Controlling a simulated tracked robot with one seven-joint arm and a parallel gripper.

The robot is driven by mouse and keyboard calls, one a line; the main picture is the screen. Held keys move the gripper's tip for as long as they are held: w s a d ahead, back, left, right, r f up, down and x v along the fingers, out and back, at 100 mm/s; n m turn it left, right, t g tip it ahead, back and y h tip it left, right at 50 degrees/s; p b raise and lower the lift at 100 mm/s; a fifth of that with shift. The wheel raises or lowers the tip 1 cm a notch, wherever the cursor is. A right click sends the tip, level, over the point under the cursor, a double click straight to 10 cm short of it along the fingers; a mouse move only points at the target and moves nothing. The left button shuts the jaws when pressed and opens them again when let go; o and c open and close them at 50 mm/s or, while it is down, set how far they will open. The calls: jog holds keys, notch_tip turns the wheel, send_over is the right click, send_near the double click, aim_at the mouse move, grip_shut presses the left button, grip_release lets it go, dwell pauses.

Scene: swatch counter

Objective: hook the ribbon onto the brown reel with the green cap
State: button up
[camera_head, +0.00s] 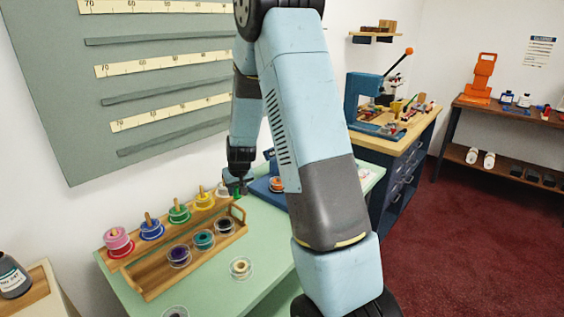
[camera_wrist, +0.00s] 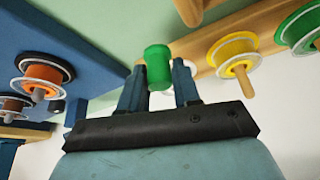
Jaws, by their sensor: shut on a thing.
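My gripper (camera_wrist: 160,75) is shut on a small green cylinder (camera_wrist: 157,68), which looks like the green cap, with one finger on each side. In the head view, my gripper (camera_head: 238,178) is above the far end of the wooden rack, beside the blue stand. A brown-orange reel (camera_wrist: 42,76) with pale flanges sits on a peg at the blue stand (camera_wrist: 75,45); a second, darker one (camera_wrist: 14,105) is beside it. The orange reel on the stand also shows in the head view (camera_head: 277,184), partly behind my arm. I cannot make out a loose ribbon end.
The wooden rack (camera_head: 147,293) holds pink, blue, green (camera_head: 179,212) and yellow (camera_head: 204,199) reels behind purple, teal and dark ones. A cream reel (camera_head: 241,267) lies on the green counter (camera_head: 205,292), whose front is mostly clear. A ruler board (camera_head: 55,100) hangs behind.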

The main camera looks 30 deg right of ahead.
jog(key=d+r, duration=0.2)
jog(key=d, duration=0.4)
jog(key=s+d+r+m, duration=0.1)
jog(key=d+r, duration=0.1)
jog(key=d, duration=0.4)
jog(key=d+r+m+h, duration=0.1)
jog(key=d+r, duration=0.2)
jog(key=d, duration=0.3)
jog(key=shift+s+r, duration=0.1)
jog(key=shift+s, duration=0.3)
jog(key=shift+s+d, duration=0.1)
jog(key=shift+d, duration=0.1)
jog(key=shift+f, duration=2.45)
jog(key=shift+f, duration=0.15)
